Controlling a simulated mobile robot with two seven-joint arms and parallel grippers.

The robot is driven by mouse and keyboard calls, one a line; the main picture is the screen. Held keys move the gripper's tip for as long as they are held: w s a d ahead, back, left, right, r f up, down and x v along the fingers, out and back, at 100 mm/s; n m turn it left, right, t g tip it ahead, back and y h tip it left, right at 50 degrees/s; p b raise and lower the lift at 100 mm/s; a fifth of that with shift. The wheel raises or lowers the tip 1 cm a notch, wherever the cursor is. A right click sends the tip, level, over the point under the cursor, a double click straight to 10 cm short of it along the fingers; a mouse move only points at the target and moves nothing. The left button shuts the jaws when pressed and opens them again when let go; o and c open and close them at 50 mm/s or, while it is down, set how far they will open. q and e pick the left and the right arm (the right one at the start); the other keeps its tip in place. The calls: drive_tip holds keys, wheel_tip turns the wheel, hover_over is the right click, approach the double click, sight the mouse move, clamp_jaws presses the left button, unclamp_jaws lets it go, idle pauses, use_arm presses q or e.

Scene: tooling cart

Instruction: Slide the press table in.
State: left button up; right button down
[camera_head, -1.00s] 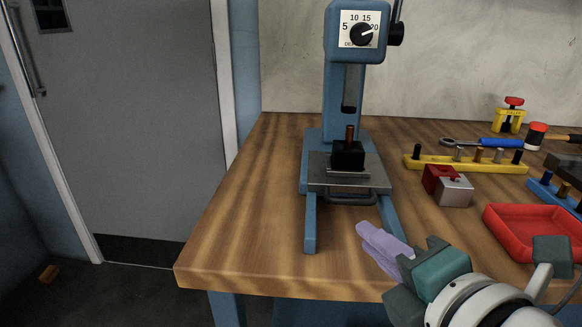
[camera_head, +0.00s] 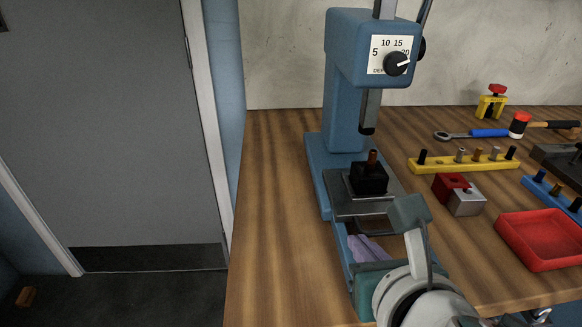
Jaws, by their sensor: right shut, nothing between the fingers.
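The blue arbor press (camera_head: 345,115) stands on the wooden bench. Its grey press table (camera_head: 342,203) sits on two blue rails that run toward me, forward of the ram (camera_head: 369,110). A black block (camera_head: 368,179) with a copper-coloured pin (camera_head: 372,158) standing in it rests on the table. A dark bar handle (camera_head: 378,226) shows under the table's front edge. My right gripper (camera_head: 366,248) is shut and empty, its lavender fingers low between the rails, just in front of the handle. Whether they touch it I cannot tell. My wrist hides part of the right rail. My left gripper is not in view.
Right of the press are a red and silver block pair (camera_head: 459,195), a yellow pin rack (camera_head: 464,163), a red tray (camera_head: 541,238), a blue pin rack (camera_head: 555,193) and a wrench (camera_head: 470,134). The bench (camera_head: 275,220) left of the press is clear.

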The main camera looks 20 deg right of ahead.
sight(340, 195)
drive_tip(key=shift+w+d+f, duration=0.1)
drive_tip(key=shift+w+d, duration=0.15)
drive_tip(key=shift+w, duration=0.85)
drive_tip(key=shift+w+d, duration=0.25)
drive_tip(key=shift+w, duration=0.85)
drive_tip(key=shift+w, duration=0.4)
drive_tip(key=w, duration=0.2)
drive_tip(key=w+d, duration=0.1)
drive_tip(key=w, duration=0.1)
drive_tip(key=shift+d+p, duration=0.1)
drive_tip(key=shift+p, duration=0.3)
